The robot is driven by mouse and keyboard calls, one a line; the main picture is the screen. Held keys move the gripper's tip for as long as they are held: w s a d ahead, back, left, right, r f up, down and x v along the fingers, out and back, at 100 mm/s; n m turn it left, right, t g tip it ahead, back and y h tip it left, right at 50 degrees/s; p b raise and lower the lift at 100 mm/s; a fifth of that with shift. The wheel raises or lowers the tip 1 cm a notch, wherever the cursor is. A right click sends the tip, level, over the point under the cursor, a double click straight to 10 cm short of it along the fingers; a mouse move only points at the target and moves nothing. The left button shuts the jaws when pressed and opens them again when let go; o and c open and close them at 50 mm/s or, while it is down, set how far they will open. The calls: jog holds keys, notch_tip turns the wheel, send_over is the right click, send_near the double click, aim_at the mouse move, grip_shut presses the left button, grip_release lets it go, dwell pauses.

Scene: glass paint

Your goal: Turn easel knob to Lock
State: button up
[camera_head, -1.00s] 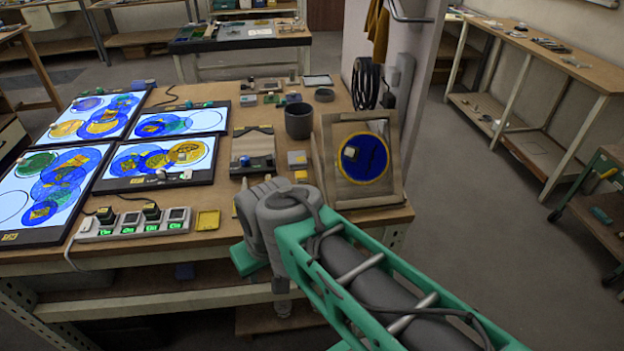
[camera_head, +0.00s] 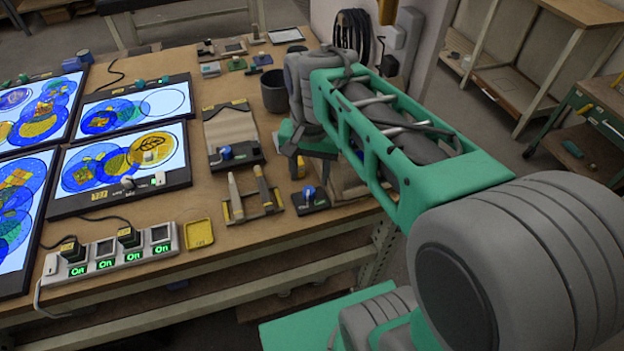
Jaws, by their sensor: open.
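My gripper (camera_head: 309,168) hangs from the wrist over the right front of the workbench, teal with dark fingers pointing down. Its jaws are open and hold nothing that I can see. Just below it, a small blue knob (camera_head: 308,192) stands on a dark plate near the bench's front edge. The easel (camera_head: 346,182) is mostly hidden behind my arm; only a strip of its wood shows. A second blue knob (camera_head: 226,152) sits on the dark lower end of a beige board (camera_head: 231,126), left of my gripper. I cannot read lock markings on either knob.
Two upright-handled tools (camera_head: 250,197) stand in a holder left of the near knob. A dark cup (camera_head: 274,92) is behind the gripper. A power strip (camera_head: 112,254), yellow tray (camera_head: 199,233) and lit panels (camera_head: 121,168) fill the left. Bare bench lies around the tray.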

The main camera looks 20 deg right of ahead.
aim_at(309, 190)
jog(key=shift+w+d+r+m, duration=0.1)
jog(key=shift+w+m, duration=0.6)
jog(key=shift+w+f+m+g, duration=0.2)
jog(key=shift+m+g, duration=0.1)
notch_tip(309, 190, down, 7)
jog(key=shift+f, duration=0.15)
grip_shut()
